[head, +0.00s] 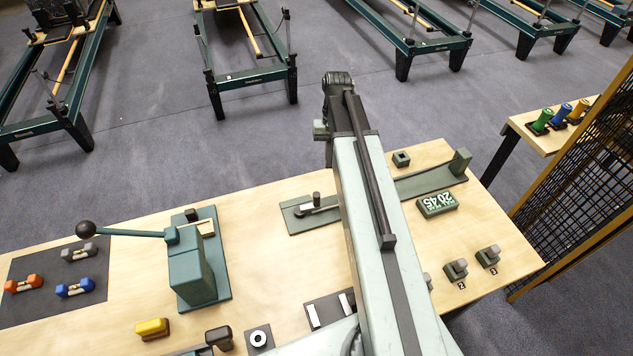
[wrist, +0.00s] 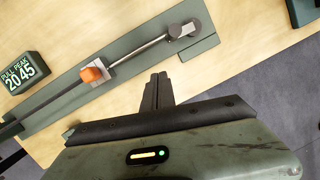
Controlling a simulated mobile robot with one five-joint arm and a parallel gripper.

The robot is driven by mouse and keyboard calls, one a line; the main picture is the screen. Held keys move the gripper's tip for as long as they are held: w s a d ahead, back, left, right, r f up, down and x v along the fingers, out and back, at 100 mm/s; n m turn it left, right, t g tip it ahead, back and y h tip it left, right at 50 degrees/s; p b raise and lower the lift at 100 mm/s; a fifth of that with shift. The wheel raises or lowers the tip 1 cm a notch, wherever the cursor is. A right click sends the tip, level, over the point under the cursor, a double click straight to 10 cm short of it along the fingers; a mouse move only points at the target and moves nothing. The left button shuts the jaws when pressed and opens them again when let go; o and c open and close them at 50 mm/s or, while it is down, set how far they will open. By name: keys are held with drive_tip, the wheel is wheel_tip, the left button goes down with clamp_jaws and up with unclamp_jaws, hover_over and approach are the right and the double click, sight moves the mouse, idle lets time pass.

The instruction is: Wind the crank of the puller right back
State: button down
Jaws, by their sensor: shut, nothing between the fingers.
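The puller is a long green base (head: 413,184) lying along the far part of the bench, with an upright block at its right end. Its crank (head: 309,207), a short pale arm with a dark upright knob, is at the left end. In the wrist view the crank (wrist: 185,29) is at the top, at the end of a steel rod. An orange block (wrist: 95,74) sits midway along the puller. My gripper (wrist: 158,78) is shut and empty, below the rod and apart from the crank in that view. My arm hides the puller's middle and my gripper in the head view.
A green lever press (head: 198,270) is at left, with dumbbells on a dark mat (head: 20,318). Small numbered blocks (head: 456,268) are at right. A mesh fence (head: 585,165) borders the bench's right side.

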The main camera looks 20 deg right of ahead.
drive_tip(key=w+a+r+p, duration=0.2)
drive_tip(key=w+a+r, duration=0.1)
drive_tip(key=w, duration=0.1)
drive_tip(key=b, duration=1.1)
approach(307, 205)
drive_tip(key=shift+h, duration=0.3)
drive_tip(key=w+d+f, duration=0.1)
drive_tip(key=f, duration=0.1)
drive_tip(key=w+d+f, duration=0.1)
drive_tip(key=f, duration=0.1)
drive_tip(key=w+d+f, duration=0.1)
drive_tip(key=w+d, duration=0.1)
drive_tip(key=shift+f, duration=0.4)
drive_tip(key=s, duration=0.1)
drive_tip(key=s+r+p, duration=0.1)
drive_tip(key=s+a, duration=0.1)
drive_tip(key=shift+r, duration=0.15)
drive_tip(key=shift+s+a, duration=0.1)
drive_tip(key=shift+s, duration=0.3)
drive_tip(key=shift+a, duration=0.1)
